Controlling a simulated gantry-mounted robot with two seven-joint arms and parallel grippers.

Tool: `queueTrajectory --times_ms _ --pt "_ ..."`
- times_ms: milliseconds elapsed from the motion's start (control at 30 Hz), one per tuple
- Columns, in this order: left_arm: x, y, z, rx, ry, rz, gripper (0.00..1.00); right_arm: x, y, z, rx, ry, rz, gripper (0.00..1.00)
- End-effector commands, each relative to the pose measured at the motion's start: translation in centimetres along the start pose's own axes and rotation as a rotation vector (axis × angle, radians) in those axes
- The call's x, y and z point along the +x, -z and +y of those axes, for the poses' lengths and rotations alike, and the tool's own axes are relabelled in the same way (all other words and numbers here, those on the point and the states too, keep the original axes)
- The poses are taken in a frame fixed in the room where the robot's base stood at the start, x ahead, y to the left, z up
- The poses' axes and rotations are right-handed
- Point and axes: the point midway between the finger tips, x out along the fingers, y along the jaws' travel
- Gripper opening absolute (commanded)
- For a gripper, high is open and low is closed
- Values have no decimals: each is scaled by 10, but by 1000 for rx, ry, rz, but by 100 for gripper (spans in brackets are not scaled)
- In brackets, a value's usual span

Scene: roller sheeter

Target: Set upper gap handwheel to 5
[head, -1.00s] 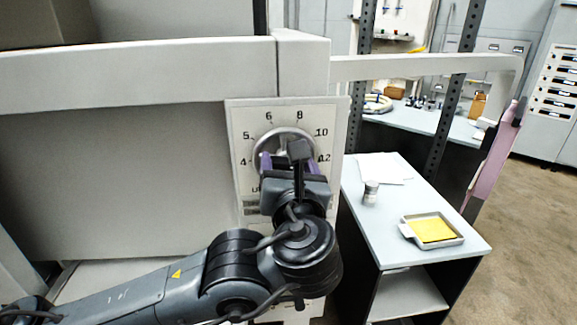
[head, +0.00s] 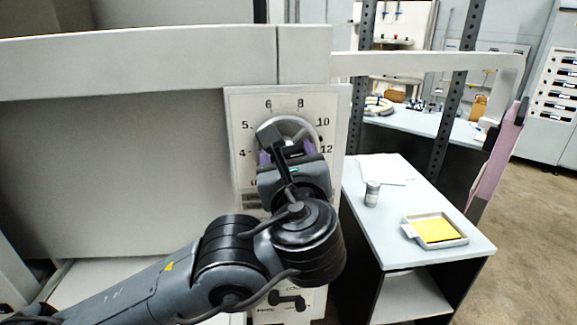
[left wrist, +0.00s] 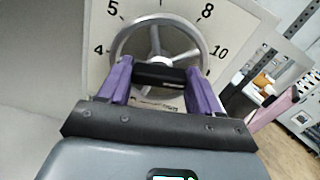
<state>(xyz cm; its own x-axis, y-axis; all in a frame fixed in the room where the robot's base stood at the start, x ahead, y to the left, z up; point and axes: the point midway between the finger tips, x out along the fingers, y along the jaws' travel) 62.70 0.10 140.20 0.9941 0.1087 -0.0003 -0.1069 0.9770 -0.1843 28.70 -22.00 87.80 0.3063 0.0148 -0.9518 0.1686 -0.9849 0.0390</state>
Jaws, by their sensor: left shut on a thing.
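The upper gap handwheel (head: 297,122) is a silver ring with spokes on a pale dial panel (head: 240,108), numbered around it with 4, 5, 6, 8, 10 and 12. My left gripper (head: 287,153) is in front of the wheel's lower part, its body hiding some of the wheel and the dial's lower part. I cannot tell which number the wheel stands at. My right gripper is not in view.
A black crank handle (head: 287,300) sits lower on the panel, close to my left arm. At right, a grey side table (head: 420,185) holds a small jar (head: 372,193) and a tray (head: 462,241) with a yellow sheet. A pale rail (head: 430,65) crosses behind.

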Motion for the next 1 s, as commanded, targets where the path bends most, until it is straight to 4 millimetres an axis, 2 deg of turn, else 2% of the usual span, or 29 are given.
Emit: queueTrajectory --times_ms 33,100,1000 --pt "0 4 1 -47 0 0 33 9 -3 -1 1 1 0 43" --pt "0 4 2 -114 0 -1 33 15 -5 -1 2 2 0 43" --pt "0 5 4 -971 1 -1 33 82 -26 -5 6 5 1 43"
